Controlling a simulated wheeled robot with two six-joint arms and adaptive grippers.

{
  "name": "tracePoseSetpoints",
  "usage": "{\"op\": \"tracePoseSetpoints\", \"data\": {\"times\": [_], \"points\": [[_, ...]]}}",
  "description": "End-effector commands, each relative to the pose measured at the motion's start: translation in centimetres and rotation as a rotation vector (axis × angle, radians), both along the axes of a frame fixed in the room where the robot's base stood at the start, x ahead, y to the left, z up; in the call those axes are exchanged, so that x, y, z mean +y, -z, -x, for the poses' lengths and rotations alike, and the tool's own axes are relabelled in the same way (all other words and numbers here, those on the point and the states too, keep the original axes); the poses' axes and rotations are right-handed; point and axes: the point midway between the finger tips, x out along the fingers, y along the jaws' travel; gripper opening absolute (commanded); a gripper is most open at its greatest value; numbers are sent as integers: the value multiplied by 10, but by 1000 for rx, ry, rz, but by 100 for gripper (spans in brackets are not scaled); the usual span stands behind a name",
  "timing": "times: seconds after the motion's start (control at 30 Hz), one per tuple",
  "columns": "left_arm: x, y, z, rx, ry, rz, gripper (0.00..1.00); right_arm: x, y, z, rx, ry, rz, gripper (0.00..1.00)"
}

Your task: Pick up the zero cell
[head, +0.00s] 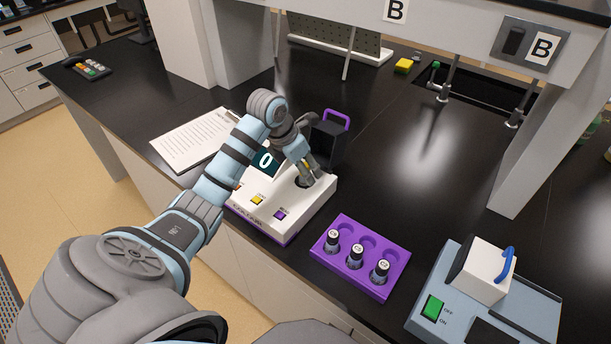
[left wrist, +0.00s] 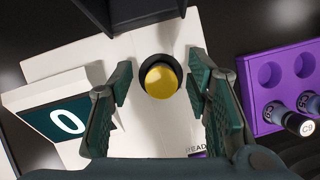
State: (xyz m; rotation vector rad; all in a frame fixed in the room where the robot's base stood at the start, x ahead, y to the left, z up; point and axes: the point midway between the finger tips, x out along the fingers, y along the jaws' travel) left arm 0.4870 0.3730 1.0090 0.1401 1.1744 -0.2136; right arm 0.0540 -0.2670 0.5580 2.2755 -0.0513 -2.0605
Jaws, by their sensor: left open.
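A yellow-topped round cell (left wrist: 161,81), which I take to be the zero cell, sits in the dark round well of the white meter (head: 262,222). In the left wrist view it lies between the two fingers of my left gripper (left wrist: 160,92), with a gap on each side. My left gripper (head: 311,172) is open, pointing down over the well in the head view, where it mostly hides the cell. The meter's screen (left wrist: 68,121) reads 0. Its black lid (head: 327,146) with a purple handle stands up behind the well. My right gripper is not in view.
A purple rack (head: 345,284) stands right of the meter, with several dark vials in its front row and empty wells behind. A grey-blue device (head: 540,306) with a green switch is at the lower right. The bench behind the rack is clear.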

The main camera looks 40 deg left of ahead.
Motion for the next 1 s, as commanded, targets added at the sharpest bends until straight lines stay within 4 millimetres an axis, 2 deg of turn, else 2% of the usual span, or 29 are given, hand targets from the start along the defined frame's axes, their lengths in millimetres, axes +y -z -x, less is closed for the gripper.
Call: {"op": "tracePoseSetpoints", "data": {"times": [0.1, 0.3, 0.53, 0.83, 1.0], "points": [[-1, 14, -4, 3, 0, 0, 45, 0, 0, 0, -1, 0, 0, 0], [-1, 15, -4, 2, 0, -1, 43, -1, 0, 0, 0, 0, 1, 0], [0, 15, -4, 1, 0, -1, 6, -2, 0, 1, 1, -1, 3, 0], [0, 14, -4, 2, -2, -2, 6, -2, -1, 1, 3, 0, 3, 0], [2, -3, -2, 0, -5, -2, 6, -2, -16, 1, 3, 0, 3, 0]]}}
